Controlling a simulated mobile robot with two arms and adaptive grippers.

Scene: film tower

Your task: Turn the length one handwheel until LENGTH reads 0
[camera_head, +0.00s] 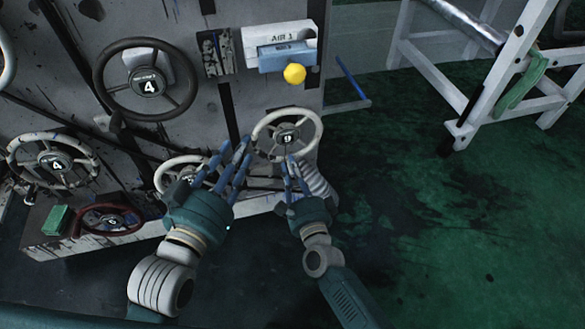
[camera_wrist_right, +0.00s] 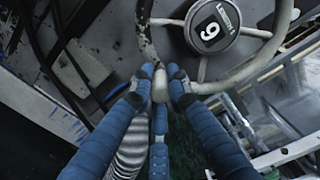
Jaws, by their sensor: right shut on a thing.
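A cream handwheel (camera_head: 257,130) with worn paint is mounted at the right end of the machine. Its dark hub (camera_head: 287,138) reads 9, and the hub also shows in the right wrist view (camera_wrist_right: 211,27); the small label above the 9 is hard to read. My right gripper (camera_head: 291,164) is shut on the lower rim of this wheel. In the right wrist view the blue fingers (camera_wrist_right: 163,82) close around the rim. My left gripper (camera_head: 232,160) is open and empty, left of the wheel, with its fingers spread.
A black handwheel (camera_head: 149,43) and a white one (camera_head: 52,189) both read 4. Another white wheel (camera_head: 163,176) is partly hidden behind my left gripper. A red wheel (camera_head: 112,231) sits low. A yellow knob (camera_head: 294,74) is under the AIR 1 box (camera_head: 282,35).

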